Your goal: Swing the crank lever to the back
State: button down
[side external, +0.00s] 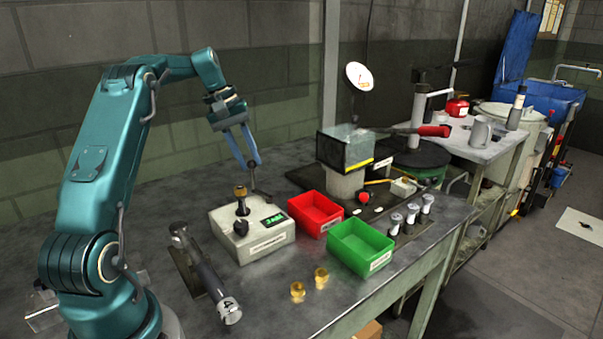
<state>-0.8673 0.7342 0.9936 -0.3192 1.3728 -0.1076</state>
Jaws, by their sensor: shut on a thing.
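A long lever with a red grip (432,131) reaches right from the machine with the clear guard (345,149); it looks like the crank lever. My gripper (254,165) is well to its left and apart from it, pointing down above the back right of the grey box (263,243). Its blue fingers are shut on a thin dark rod (254,180) that hangs below the tips. The rod's lower end is small and hard to make out against the table. I cannot tell whether it touches the box or table.
The grey box carries a brass-topped post (241,194) and a green display. A red bin (315,213) and a green bin (360,247) stand to its right. Several small metal-topped parts (412,213) stand right.

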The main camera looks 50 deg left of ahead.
jog(key=c, duration=0.7)
grip_release()
jog(key=shift+v, duration=2.55)
